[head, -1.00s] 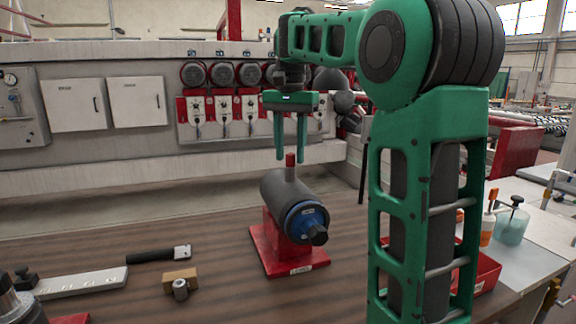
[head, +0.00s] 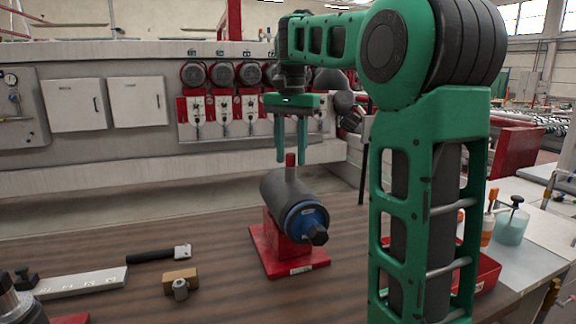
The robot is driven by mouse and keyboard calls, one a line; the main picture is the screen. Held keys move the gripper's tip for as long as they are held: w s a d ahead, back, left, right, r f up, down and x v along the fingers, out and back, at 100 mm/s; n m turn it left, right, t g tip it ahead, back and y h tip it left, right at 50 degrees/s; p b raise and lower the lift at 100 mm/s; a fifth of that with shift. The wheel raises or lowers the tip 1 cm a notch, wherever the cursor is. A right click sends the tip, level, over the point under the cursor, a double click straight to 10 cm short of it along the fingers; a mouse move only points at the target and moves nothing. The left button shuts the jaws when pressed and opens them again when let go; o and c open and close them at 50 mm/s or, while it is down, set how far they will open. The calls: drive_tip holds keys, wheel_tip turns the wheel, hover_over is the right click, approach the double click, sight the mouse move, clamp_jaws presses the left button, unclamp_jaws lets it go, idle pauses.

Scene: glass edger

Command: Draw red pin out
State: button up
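The red pin (head: 290,159) stands upright out of a grey neck on top of a dark grey cylinder (head: 283,196). The cylinder lies on a red stand (head: 268,250) on the table and has a blue ring and a black knob at its front end. My gripper (head: 291,160) points down right over the cylinder. Its two green fingers are apart, one on each side of the red pin's top, with gaps showing between fingers and pin. How deep the pin sits in the neck is hidden.
On the brown table (head: 220,285), a black-handled tool (head: 158,254), a small tan block (head: 180,275) and a pale bar (head: 85,282) lie to the left. A red bin (head: 487,272) and bottles stand at the right, partly behind my arm. A machine wall rises behind.

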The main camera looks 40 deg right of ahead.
sight(291, 154)
clamp_jaws()
drive_tip(key=shift+r, duration=0.65)
idle(0.7)
drive_tip(key=shift+r, duration=2.65)
drive_tip(key=shift+r, duration=2)
